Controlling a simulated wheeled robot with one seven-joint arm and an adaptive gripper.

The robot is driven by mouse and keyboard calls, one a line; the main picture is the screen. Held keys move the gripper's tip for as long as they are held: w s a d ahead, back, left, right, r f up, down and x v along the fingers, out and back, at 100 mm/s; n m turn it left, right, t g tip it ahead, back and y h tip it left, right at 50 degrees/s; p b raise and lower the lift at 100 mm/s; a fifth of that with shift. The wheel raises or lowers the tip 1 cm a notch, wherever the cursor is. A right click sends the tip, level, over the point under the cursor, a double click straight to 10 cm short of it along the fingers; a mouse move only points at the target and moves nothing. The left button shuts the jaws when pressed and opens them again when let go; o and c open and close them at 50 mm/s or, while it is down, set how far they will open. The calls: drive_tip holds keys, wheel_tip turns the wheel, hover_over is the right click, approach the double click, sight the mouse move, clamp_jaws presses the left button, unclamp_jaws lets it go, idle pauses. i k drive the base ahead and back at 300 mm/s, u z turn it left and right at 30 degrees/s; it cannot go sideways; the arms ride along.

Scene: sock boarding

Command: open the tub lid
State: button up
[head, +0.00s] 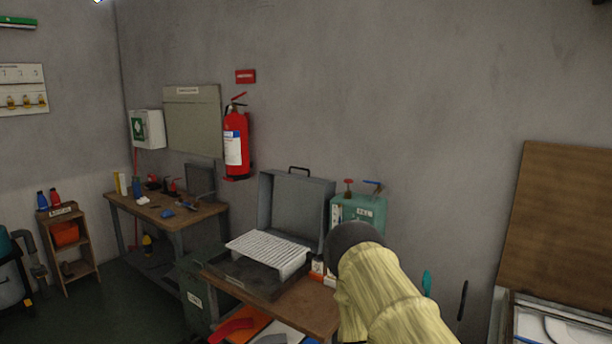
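No container in the head view is clearly marked as the tub. A grey case (247,270) on the middle bench has its lid (296,210) standing open, with a white ribbed tray (268,250) lying across it. At the right edge, a light-coloured box (508,312) is partly in view, with a brown board (560,225) upright behind it; I cannot tell whether the board is its lid. My arm, in a pale yellow sleeve with a dark rounded joint, rises at lower centre-right. My gripper is not in view.
A teal canister (362,208) with a red valve stands behind my arm. The middle bench (310,305) has small boxes on it. A workbench (165,208) and small shelf (70,245) stand at left. A fire extinguisher (236,145) hangs on the wall. Dark floor (125,300) is open at left.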

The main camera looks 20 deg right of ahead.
sight(266, 182)
drive_tip(key=u, duration=0.9)
drive_tip(key=i, duration=1.65)
drive_tip(key=z, duration=0.8)
